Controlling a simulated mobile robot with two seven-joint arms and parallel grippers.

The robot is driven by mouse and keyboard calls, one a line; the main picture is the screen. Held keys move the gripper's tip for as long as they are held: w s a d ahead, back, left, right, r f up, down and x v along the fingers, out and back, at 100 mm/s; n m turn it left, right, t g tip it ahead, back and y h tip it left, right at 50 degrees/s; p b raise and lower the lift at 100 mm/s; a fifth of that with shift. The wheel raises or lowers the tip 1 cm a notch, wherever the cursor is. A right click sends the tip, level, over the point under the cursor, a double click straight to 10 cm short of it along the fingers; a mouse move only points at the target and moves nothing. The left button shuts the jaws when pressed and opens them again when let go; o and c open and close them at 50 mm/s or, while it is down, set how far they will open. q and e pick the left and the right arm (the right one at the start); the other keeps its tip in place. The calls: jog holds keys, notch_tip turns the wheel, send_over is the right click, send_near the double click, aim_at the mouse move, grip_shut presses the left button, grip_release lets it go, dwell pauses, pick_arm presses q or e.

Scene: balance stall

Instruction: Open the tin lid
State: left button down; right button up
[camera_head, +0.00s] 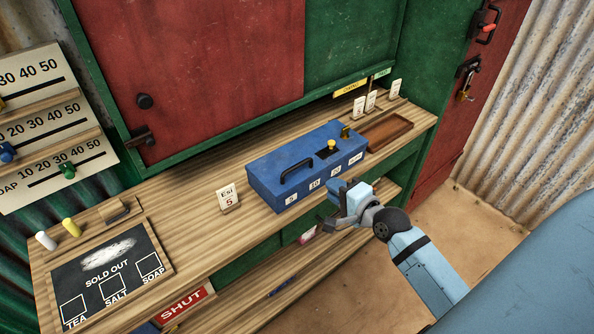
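The blue tin (268,190) stands on the wooden counter with its lid (305,160) down. The lid carries a black handle (296,172) on its left part and a yellow knob (331,146) towards the right. A small brass piece (346,131) shows at its back right. Numbered white labels line its front. My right gripper (331,205) is in front of the tin's right half, near the counter's front edge. Its fingers look apart, with nothing seen between them. It appears clear of the lid and handle. My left gripper is not in view.
A brown wooden tray (389,133) sits right of the tin. A price card (228,198) stands left of it. Slider boards (50,128) hang far left. Bare counter (190,225) lies between chalkboard and card.

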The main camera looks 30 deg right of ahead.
aim_at(298, 166)
jog(key=x, duration=0.7)
jog(key=p+x, duration=0.1)
jog(key=x, duration=0.6)
jog(key=shift+w+a+r, duration=0.1)
jog(key=shift+r, duration=0.1)
grip_shut()
